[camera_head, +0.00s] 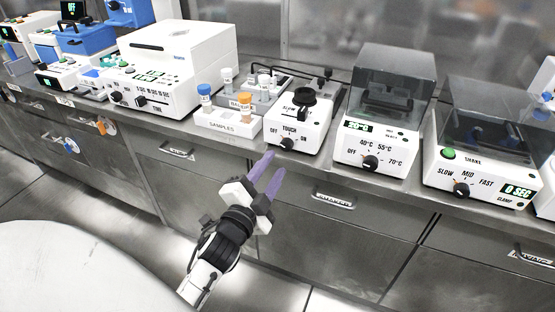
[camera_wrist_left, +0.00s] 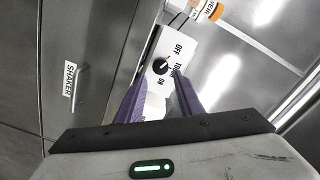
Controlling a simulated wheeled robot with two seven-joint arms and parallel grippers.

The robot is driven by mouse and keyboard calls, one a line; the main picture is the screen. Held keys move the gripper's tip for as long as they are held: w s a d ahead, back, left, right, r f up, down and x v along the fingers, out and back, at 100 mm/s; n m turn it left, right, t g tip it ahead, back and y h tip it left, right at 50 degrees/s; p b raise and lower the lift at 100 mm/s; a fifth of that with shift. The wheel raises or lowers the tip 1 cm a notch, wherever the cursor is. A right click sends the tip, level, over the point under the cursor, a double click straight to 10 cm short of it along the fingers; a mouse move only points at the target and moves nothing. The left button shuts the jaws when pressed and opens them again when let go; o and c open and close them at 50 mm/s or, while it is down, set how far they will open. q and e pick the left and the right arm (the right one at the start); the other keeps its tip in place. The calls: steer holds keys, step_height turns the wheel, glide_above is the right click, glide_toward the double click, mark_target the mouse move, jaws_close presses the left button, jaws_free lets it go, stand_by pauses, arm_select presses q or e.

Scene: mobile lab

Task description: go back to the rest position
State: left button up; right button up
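My left gripper (camera_head: 271,165) has purple fingers and is in front of the counter, below the front edge by the white vortex mixer (camera_head: 294,124). Its two fingers stand apart with nothing between them. In the left wrist view the fingers (camera_wrist_left: 160,98) point toward the mixer's front panel (camera_wrist_left: 178,62) with its black knob (camera_wrist_left: 160,66) and OFF, TOUCH and ON marks. I cannot tell the exact gap, but the fingers look clear of the knob. My right gripper is in neither view.
The steel counter holds a samples rack (camera_head: 228,124), a heater with a dark lid (camera_head: 376,146), a shaker (camera_head: 482,168) and a large white device (camera_head: 172,66). Drawers with handles (camera_head: 333,201) run below. Open floor lies in front, beside a pale rounded surface at lower left.

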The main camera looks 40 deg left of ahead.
arm_select(q)
steer(key=shift+s, duration=0.2)
stand_by(0.4)
steer(key=s+d+f+n+g+h, duration=0.3)
steer(key=s+d+f+g, duration=0.1)
steer(key=s+d+f, duration=0.5)
steer(key=s+d+f+n+g+h, duration=0.3)
steer(key=s+d+f+g, duration=0.2)
steer(key=s+d+f, duration=0.4)
step_height(320, 180, down, 5)
steer(key=shift+s+f+n+h, duration=0.2)
steer(key=shift+s+n+h, duration=0.1)
steer(key=shift+s, duration=0.8)
steer(key=shift+a, duration=0.1)
